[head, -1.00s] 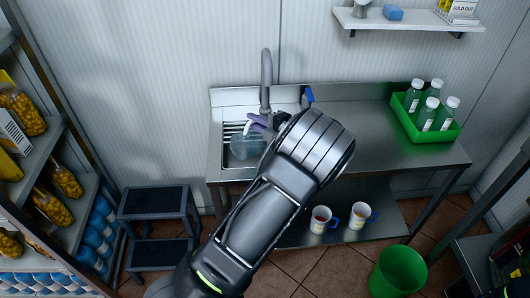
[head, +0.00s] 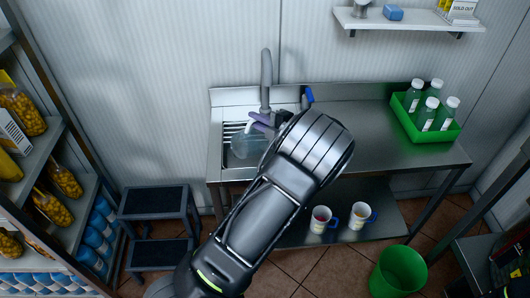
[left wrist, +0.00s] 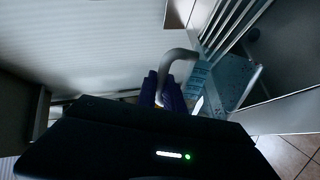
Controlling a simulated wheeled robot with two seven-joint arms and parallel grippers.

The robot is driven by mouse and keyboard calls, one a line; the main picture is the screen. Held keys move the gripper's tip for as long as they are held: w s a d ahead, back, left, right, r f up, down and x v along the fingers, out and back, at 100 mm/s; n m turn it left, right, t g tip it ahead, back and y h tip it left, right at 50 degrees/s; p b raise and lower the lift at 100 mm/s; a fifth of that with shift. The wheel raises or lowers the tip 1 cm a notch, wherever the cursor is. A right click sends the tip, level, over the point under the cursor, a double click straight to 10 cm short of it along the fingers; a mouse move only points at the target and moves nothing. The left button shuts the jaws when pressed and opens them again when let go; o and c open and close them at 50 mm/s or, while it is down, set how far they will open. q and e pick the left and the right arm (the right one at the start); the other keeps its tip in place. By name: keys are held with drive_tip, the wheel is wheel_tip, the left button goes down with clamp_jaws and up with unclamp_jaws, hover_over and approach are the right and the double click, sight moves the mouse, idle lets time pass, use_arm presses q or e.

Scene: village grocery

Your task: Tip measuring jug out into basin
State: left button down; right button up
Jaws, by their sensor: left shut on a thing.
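The clear bluish measuring jug (head: 247,147) hangs over the basin (head: 215,152) at the left end of the steel counter. It also shows in the left wrist view (left wrist: 232,80), looking tilted. My left gripper (head: 262,123) has purple fingers and is shut on the jug, at its upper right in the head view. The fingers show in the left wrist view (left wrist: 163,92) too. My arm hides the basin's right part. I cannot tell whether anything is in the jug. My right gripper is not in view.
A grey tap (head: 266,75) rises just behind the jug. A green tray (head: 437,136) of bottles stands at the counter's right end. Two mugs (head: 320,220) sit on the lower shelf. A step stool (head: 153,201) and a green bin (head: 398,271) stand on the floor.

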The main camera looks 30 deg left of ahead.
sight(245, 133)
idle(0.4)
use_arm(q)
drive_tip(key=shift+s+a+f+n+t, duration=0.2)
drive_tip(key=shift+s+n, duration=0.25)
drive_tip(key=shift+s, duration=0.2)
drive_tip(key=shift+s+a+f+n+t, duration=0.1)
drive_tip(key=shift+s+a+f+n, duration=0.05)
drive_tip(key=shift+s+n, duration=0.4)
drive_tip(key=shift+s, duration=0.15)
drive_tip(key=shift+s+a+f+n+t, duration=0.15)
drive_tip(key=shift+s+n, duration=0.1)
drive_tip(key=shift+s, duration=0.2)
drive_tip(key=shift+s+a+f+n+t, duration=0.15)
drive_tip(key=shift+s+n, duration=0.1)
drive_tip(key=shift+s, duration=0.15)
drive_tip(key=s+a+f+n+t+b, duration=0.1)
drive_tip(key=s+a+f+n+b, duration=0.1)
drive_tip(key=s+f+n+b, duration=0.2)
drive_tip(key=s+a+f+n+t+b, duration=0.2)
drive_tip(key=s+f+n+b, duration=0.1)
drive_tip(key=s+n+b, duration=0.5)
drive_tip(key=shift+s+f+n+y+b, duration=0.4)
drive_tip(key=shift+s+n, duration=1)
drive_tip(key=shift+n, duration=0.3)
